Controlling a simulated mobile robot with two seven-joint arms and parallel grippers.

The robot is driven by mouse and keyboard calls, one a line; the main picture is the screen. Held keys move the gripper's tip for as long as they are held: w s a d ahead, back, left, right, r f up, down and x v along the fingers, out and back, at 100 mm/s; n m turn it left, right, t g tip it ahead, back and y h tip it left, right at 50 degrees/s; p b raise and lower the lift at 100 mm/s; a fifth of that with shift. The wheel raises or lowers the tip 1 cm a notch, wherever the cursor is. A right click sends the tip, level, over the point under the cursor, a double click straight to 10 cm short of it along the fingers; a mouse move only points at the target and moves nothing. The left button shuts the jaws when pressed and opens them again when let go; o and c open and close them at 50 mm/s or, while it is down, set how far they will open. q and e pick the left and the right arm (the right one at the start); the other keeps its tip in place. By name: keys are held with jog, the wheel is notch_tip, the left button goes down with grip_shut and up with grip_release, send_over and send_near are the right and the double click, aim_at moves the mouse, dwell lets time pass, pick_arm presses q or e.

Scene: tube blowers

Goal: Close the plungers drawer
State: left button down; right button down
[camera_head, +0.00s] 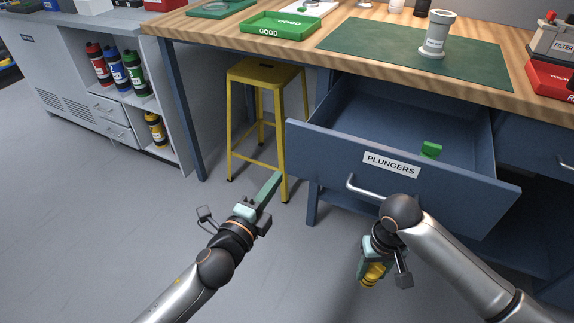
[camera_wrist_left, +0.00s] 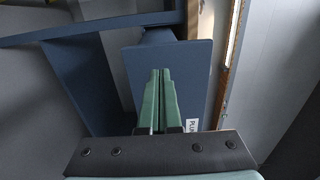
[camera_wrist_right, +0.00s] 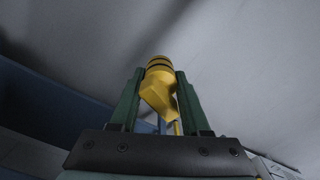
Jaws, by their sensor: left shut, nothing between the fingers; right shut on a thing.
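The plungers drawer (camera_head: 330,158) is pulled out from under the workbench, with a "PLUNGERS" label and a metal handle (camera_head: 366,190) on its blue front. A small green piece (camera_head: 431,149) lies inside it. My left gripper (camera_head: 274,184) is shut and empty, just left of the drawer front. In the left wrist view its closed fingers (camera_wrist_left: 160,88) point toward the blue drawer front (camera_wrist_left: 190,62); I cannot tell whether they touch. My right gripper (camera_head: 370,262) is below the drawer front, shut on a yellow part with black bands (camera_wrist_right: 160,88).
A yellow stool (camera_head: 262,75) stands left of the drawer. On the workbench (camera_head: 300,50) are a green "GOOD" tray (camera_head: 262,31), a green mat (camera_head: 470,65) with a grey flanged tube (camera_head: 436,35), and a red bin (camera_head: 550,80). A grey cabinet (camera_head: 75,75) with bottles is at left. The floor in front is clear.

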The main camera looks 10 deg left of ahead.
aim_at(293, 156)
pick_arm(q)
jog(key=b+x, duration=0.1)
jog(key=x, duration=0.5)
jog(key=shift+w+d, duration=0.1)
jog(key=shift+w, duration=0.1)
pick_arm(e)
jog(key=shift+f, duration=0.5)
